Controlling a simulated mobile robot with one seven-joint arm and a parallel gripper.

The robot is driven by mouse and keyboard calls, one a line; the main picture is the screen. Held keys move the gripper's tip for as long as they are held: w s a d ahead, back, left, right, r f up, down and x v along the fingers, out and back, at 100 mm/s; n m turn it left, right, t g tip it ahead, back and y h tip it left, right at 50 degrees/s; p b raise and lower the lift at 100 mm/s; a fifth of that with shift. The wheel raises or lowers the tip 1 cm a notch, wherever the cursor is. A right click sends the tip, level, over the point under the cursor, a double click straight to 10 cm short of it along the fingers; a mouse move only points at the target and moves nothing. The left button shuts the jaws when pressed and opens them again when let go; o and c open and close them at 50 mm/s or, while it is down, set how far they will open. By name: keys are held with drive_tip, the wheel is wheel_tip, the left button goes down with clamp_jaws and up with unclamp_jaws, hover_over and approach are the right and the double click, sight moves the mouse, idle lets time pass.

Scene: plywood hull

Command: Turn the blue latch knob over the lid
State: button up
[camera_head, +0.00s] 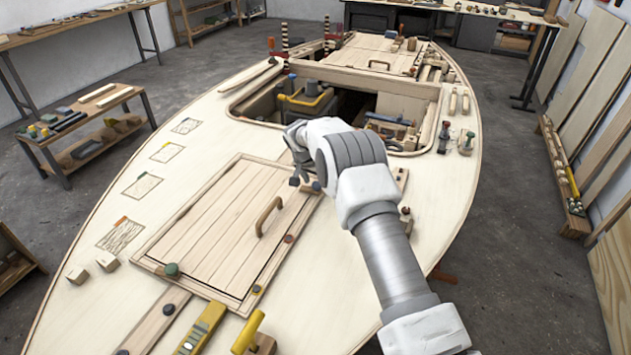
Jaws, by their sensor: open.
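The plank lid (215,225) lies flat in its frame on the left of the deck, with a bar handle (268,216) on its right side. A small blue knob (317,186) shows at the lid's far right corner, just right of my gripper's fingertips. My gripper (299,182) is open and points down over that corner, close to the knob. I cannot tell whether it touches the knob. The hand and forearm hide part of the deck behind. A green knob (172,270) sits at the lid's near left corner.
A large open hatch (250,108) with a yellow-handled toolbox (305,99) lies beyond my gripper. A yellow level (203,328) and a yellow-handled tool (248,332) lie at the near edge.

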clamp_jaws()
drive_tip(key=shift+f+m+b, duration=0.2)
drive_tip(key=shift+m+b, duration=0.2)
drive_tip(key=shift+b, duration=0.45)
drive_tip(key=shift+a+r+m+h+b, duration=0.1)
drive_tip(key=shift+r+m+h+b, duration=0.1)
drive_tip(key=shift+m+h+b, duration=0.15)
unclamp_jaws()
drive_tip(key=v, duration=1.7)
drive_tip(key=shift+w+r, duration=0.2)
drive_tip(key=shift+r, duration=0.15)
